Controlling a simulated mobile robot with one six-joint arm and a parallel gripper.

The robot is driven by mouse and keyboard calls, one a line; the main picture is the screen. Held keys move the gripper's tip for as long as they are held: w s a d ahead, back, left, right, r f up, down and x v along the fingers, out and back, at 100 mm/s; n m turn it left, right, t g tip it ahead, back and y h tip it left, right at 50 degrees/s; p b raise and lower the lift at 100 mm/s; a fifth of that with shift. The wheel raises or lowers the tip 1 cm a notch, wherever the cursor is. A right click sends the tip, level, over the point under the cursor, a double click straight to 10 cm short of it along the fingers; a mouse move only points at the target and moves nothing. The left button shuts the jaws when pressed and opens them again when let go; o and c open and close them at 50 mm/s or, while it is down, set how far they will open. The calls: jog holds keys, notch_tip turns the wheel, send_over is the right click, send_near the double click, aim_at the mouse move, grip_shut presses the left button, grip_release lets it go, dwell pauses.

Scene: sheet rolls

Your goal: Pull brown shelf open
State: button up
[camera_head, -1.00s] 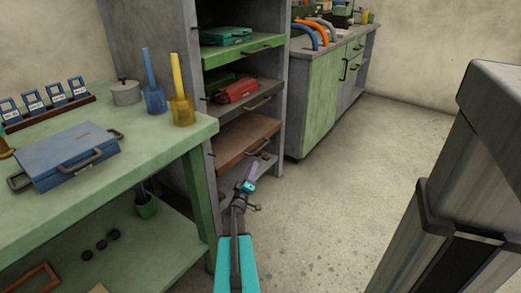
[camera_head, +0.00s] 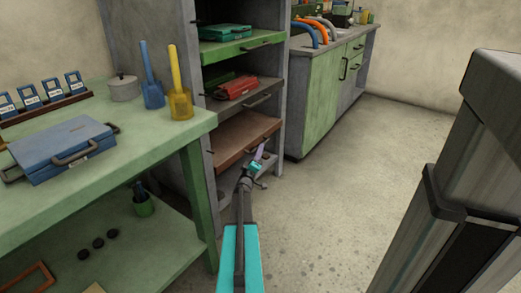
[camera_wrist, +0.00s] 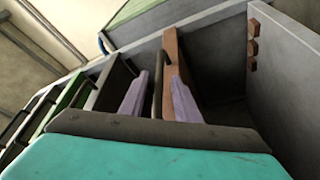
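The brown shelf (camera_head: 236,143) is a flat board low in the grey cabinet, below the shelf with the red case. In the wrist view, its brown front (camera_wrist: 174,62) is seen at a slant. A dark bar handle (camera_wrist: 157,88) runs along that front. My gripper (camera_head: 261,151) is at the shelf's front right edge. In the wrist view, the purple fingers of my gripper (camera_wrist: 160,77) are spread, one on each side of the handle, with gaps showing. The handle's contact with the fingers is not visible.
The grey cabinet (camera_head: 188,130) also holds a green shelf (camera_head: 232,53) with a teal case and a dark shelf with a red case (camera_head: 237,87). A green workbench (camera_head: 150,150) stands close on the left. Open floor (camera_head: 370,160) lies to the right.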

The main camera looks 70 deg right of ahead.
jog(key=shift+b+x, duration=0.4)
jog(key=shift+x, duration=1.3)
grip_shut()
